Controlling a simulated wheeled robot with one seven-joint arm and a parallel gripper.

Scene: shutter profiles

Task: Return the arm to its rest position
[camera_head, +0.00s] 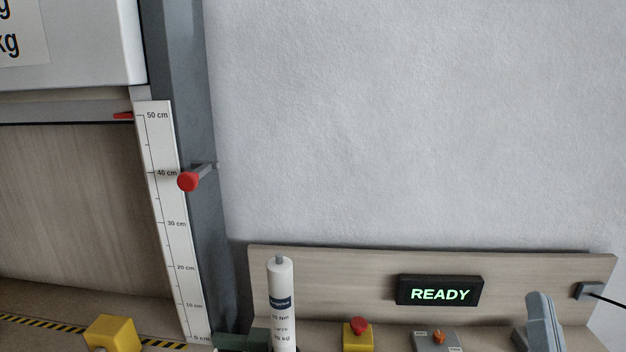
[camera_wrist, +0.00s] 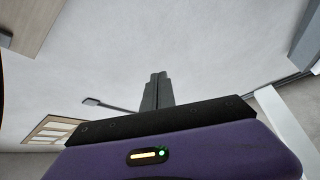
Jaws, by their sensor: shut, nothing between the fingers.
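My gripper (camera_wrist: 158,88) shows in the wrist view. Its two dark grey fingers are together with nothing between them. They rise from a black bar on my purple wrist housing, which carries a lit yellow strip and a green dot. The fingers point at a plain pale surface and touch nothing that I can see. The head view shows no part of my arm or gripper, so the arm's overall pose is hidden.
In the head view, a shutter with a red pointer (camera_head: 123,115) hangs beside a centimetre scale (camera_head: 160,200). A red-knobbed lever (camera_head: 189,181) sticks out nearby. Below are a white cylinder (camera_head: 281,300), a yellow-based red button (camera_head: 358,326) and a READY display (camera_head: 440,292).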

